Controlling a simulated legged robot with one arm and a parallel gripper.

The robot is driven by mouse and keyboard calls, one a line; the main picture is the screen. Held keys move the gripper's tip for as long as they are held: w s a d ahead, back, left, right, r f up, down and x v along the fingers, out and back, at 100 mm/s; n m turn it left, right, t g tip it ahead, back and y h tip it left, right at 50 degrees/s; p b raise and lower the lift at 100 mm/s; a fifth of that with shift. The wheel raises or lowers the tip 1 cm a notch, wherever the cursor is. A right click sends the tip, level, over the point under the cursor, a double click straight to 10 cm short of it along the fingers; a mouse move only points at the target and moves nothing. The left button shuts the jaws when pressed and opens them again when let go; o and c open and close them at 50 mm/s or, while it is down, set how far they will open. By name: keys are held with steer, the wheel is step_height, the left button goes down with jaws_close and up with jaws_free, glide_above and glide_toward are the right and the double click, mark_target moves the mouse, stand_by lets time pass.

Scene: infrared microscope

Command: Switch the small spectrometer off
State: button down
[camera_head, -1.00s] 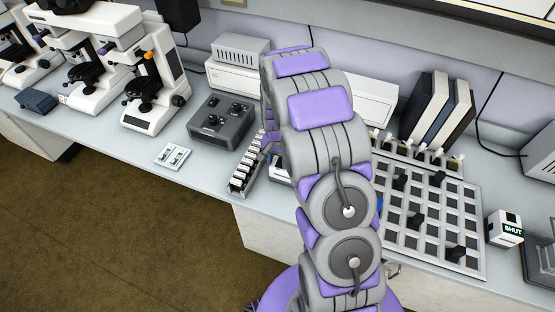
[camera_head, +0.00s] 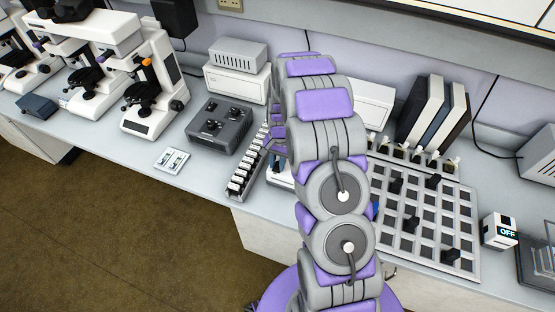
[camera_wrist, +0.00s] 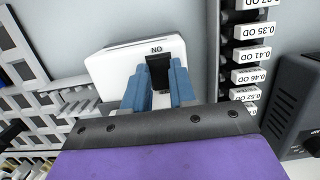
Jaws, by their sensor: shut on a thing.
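A white box (camera_wrist: 112,65) with a black switch (camera_wrist: 158,72), which I take to be the small spectrometer, fills the middle of the wrist view. A label reading "ON" upside down is printed beyond the switch. My gripper's (camera_wrist: 160,78) two blue fingers are on either side of the switch and shut on it. In the head view a bit of the white box (camera_head: 280,182) shows beside my arm, which hides most of it and my gripper.
A rack of OD-labelled slots (camera_wrist: 246,55) stands close beside the box. A dark control box (camera_head: 219,125) is left of it. A grid tray (camera_head: 465,225) with black pieces lies to the right. Microscopes (camera_head: 150,85) stand at the left. The bench front is partly clear.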

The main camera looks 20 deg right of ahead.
steer(key=shift+g+y+p, duration=0.35)
steer(key=shift+g+y, duration=0.05)
steer(key=c, duration=0.9)
jaws_free()
steer(key=shift+a, duration=0.1)
steer(key=shift+p+v, duration=1.3)
steer(key=shift+v, duration=7.45)
steer(key=shift+f, duration=0.1)
